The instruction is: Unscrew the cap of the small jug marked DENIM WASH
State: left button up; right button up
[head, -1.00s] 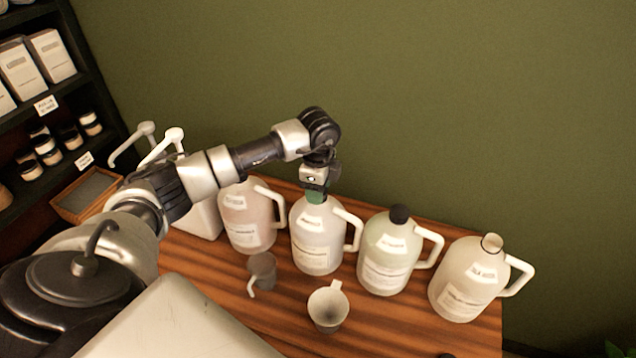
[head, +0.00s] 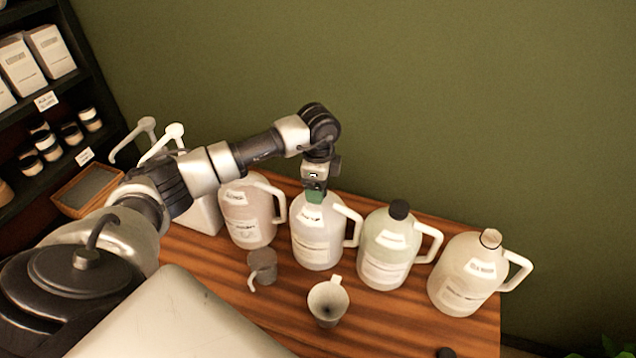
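Four-sided labels show on the row of small jugs, but the print is too small to read surely, so I cannot tell which is marked DENIM WASH. My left gripper (head: 315,190) points down over the second jug from the left (head: 318,240), a whitish one with a handle on its right. Its fingers are shut on that jug's green cap (head: 315,197), which still sits at the neck. The jug stands upright. Whether the cap is loose cannot be seen. My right gripper is out of view.
A pinkish jug (head: 247,222) stands to the left, a greenish jug with a black cap (head: 385,255) and a jug with a pale top (head: 465,280) to the right. A grey cup (head: 262,266) and a pale cup (head: 328,302) stand in front on the wooden table (head: 400,325). White pumps (head: 172,133) are behind my arm.

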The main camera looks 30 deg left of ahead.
pick_arm(q)
jog(key=m+b, duration=0.1)
jog(key=m, duration=0.1)
jog(key=shift+f+m, duration=0.1)
jog(key=shift+m, duration=0.3)
jog(key=m+b, duration=0.2)
jog(key=m, duration=0.2)
jog(key=shift+m, duration=0.3)
jog(key=m+b, duration=0.2)
jog(key=m, duration=0.3)
jog(key=shift+m, duration=1.2)
jog(key=c, duration=1)
